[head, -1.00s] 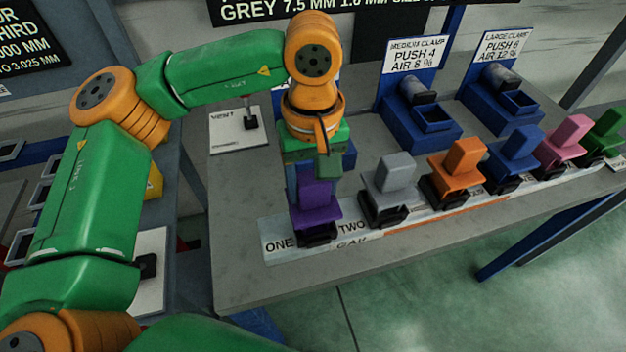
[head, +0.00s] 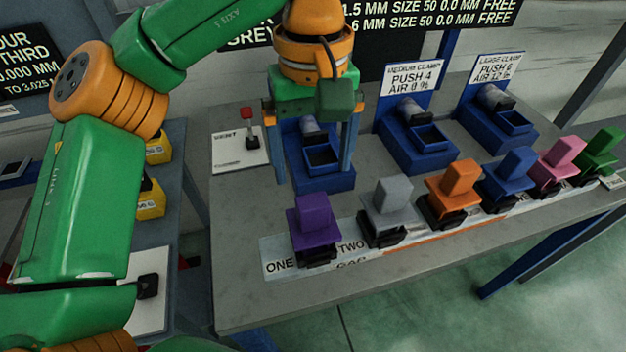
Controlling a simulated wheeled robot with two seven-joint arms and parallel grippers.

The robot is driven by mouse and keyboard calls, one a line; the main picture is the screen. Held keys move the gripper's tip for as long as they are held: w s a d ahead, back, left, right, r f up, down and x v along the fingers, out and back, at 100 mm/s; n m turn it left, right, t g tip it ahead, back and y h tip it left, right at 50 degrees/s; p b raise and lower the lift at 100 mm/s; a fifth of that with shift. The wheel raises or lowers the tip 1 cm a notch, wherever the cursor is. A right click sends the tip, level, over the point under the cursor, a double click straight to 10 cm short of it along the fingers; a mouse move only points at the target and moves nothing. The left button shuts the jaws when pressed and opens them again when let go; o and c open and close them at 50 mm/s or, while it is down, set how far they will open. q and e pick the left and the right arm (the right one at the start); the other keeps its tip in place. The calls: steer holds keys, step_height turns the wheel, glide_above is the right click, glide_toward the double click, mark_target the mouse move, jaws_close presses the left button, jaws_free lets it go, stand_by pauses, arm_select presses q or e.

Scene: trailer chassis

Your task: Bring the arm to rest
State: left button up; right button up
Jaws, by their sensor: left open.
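My left gripper (head: 313,178) hangs from the green and orange left arm in the upper middle of the head view. Its two blue-grey fingers are spread wide and point down, with nothing between them that they hold. It is above the table, in front of a blue clamp block (head: 322,172) seen between the fingers. The purple block (head: 314,222) stands in its black holder below the gripper, apart from it. My right gripper is not in view.
A row of grey (head: 388,203), orange (head: 453,187), blue (head: 507,173), pink (head: 556,160) and green blocks stands along the table's (head: 400,270) front. The medium clamp (head: 415,135) and large clamp (head: 497,112) stand behind. A vent lever (head: 250,130) is at left.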

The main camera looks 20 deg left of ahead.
arm_select(q)
steer(key=shift+r, duration=0.8)
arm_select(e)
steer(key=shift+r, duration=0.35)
